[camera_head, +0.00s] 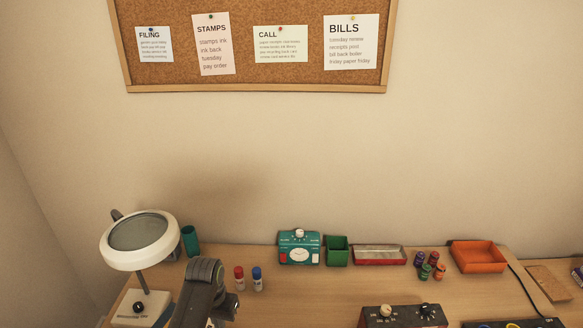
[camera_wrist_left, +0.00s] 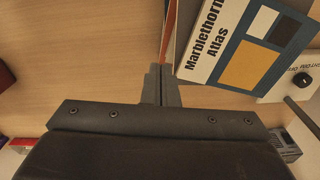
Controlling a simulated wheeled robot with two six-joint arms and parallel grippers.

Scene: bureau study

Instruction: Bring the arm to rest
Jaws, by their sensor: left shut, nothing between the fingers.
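My left gripper (camera_wrist_left: 161,82) shows in the left wrist view with its two fingers together and nothing held between them. The fingertips point at a book titled Marblethorn Atlas (camera_wrist_left: 205,52) and stand beside its edge. I cannot tell whether they touch it. In the head view a dark grey part of my left arm rises at the lower left, and the gripper itself does not show there. My right arm and gripper are in neither view.
A magnifier lamp (camera_head: 108,250) stands left of my arm. Red (camera_head: 239,278) and blue (camera_head: 257,279) small bottles are close on its right. A teal device (camera_head: 299,255), green box (camera_head: 337,250), metal tray (camera_head: 380,261) and orange tray (camera_head: 478,265) line the desk's back. Bare wood (camera_head: 320,290) lies between.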

